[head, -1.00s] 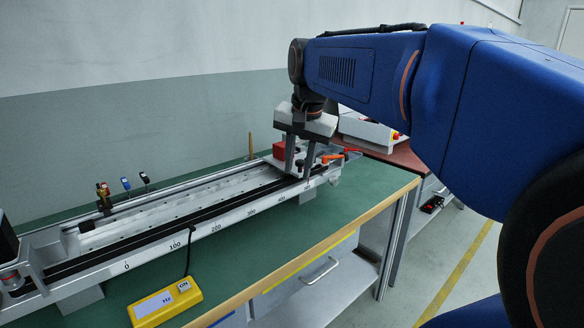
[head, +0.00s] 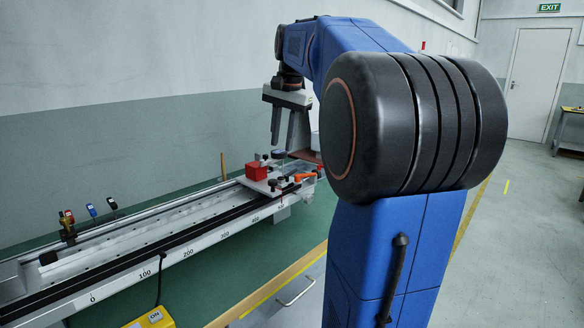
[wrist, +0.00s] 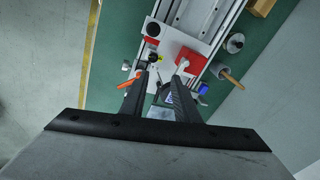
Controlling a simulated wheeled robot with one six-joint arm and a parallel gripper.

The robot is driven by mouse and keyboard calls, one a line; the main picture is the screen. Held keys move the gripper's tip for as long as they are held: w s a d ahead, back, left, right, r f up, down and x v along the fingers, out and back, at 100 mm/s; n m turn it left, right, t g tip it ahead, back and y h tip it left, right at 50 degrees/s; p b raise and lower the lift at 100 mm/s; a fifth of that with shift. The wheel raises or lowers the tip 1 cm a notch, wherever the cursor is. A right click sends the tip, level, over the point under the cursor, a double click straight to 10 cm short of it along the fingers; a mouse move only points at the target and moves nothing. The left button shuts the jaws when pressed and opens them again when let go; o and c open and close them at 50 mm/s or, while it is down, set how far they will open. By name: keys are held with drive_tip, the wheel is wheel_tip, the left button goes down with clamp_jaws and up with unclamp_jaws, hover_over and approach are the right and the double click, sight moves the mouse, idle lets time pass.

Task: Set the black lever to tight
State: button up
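My gripper (head: 283,143) hangs above the far end of the rail. Its two fingers point down and are apart, with nothing held between them. In the wrist view my gripper (wrist: 163,78) is open over the carriage (wrist: 180,42). A thin dark lever (wrist: 157,87), seemingly the black one, shows between the fingers, partly hidden by them; its exact setting cannot be told. An orange lever (wrist: 129,81) lies just outside the left finger. It also shows in the head view (head: 304,176), on the near side of the carriage. A red block (head: 257,170) sits on the carriage.
The long rail (head: 190,246) with a number scale lies on a green bench top (head: 225,272). A yellow control box (head: 155,319) stands at the front. A wooden handle (wrist: 229,75) stands beside the carriage.

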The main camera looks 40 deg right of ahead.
drive_tip(key=m, duration=0.2)
approach(295, 171)
drive_tip(key=shift+y, duration=0.4)
drive_tip(key=x, duration=0.8)
drive_tip(key=shift+w+d+r, duration=0.1)
drive_tip(key=shift+w+d, duration=0.1)
drive_tip(key=shift+d, duration=0.05)
drive_tip(key=shift+c, duration=0.3)
clamp_jaws()
